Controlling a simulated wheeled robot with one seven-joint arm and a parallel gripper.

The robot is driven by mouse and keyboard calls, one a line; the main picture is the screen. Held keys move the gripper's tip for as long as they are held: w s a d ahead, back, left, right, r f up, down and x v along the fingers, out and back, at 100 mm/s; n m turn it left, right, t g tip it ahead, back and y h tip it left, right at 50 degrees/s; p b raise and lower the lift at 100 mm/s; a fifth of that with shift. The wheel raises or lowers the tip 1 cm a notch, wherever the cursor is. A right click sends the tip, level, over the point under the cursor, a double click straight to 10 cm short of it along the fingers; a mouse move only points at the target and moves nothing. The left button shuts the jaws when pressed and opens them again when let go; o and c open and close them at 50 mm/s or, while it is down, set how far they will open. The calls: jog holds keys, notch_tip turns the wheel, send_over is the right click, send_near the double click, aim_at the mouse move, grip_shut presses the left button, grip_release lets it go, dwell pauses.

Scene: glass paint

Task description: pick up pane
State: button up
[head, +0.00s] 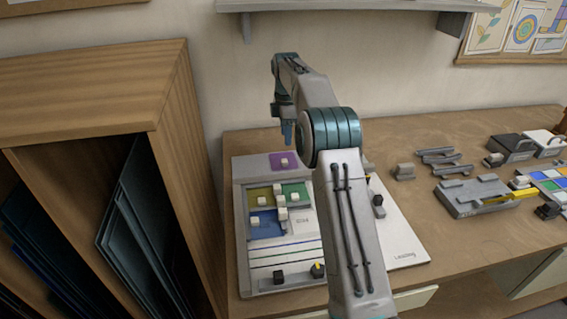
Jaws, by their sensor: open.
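Several small coloured glass panes with pale knobs lie on the white board (396,245) at the left of the bench. A purple pane (273,166) is at the back, an olive pane (256,192) and a green pane (300,189) are in the middle, and a blue pane (262,230) is in front of the olive one. My gripper (287,133) is open and empty, above and just behind the purple pane. It is small in this view, and I cannot tell its exact height. My forearm hides part of the board.
A wooden rack (100,95) with dark upright sheets stands at the left, close beside the bench. Grey holders (478,193) and coloured tiles (548,186) are on the bench's right. A shelf (340,5) runs along the wall above.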

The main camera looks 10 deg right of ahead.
send_over(285, 160)
jog(key=f, duration=0.5)
jog(key=shift+s, duration=0.25)
jog(key=shift+w+a+f+p, duration=0.15)
jog(key=shift+f+p, duration=0.55)
jog(key=shift+f, duration=1.95)
grip_shut()
